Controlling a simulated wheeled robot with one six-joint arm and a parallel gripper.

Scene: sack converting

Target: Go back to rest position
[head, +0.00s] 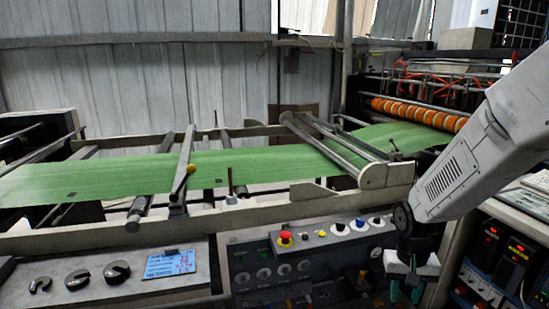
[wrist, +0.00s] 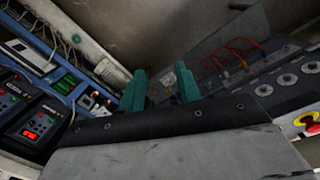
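My gripper (head: 405,290) hangs from my arm at the lower right of the head view, in front of the right end of the control panel (head: 300,262). Its two teal fingers point downward. In the wrist view my gripper (wrist: 160,88) shows both fingers standing apart with a gap between them. Nothing is seen held in the gap. The control panel also shows at the right of the wrist view (wrist: 285,82), with red cables beside it.
A green sack web (head: 270,166) runs across rollers toward orange rings (head: 415,112). A red emergency button (head: 285,238) sits on the panel. An electrical cabinet (head: 500,262) stands right of my gripper.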

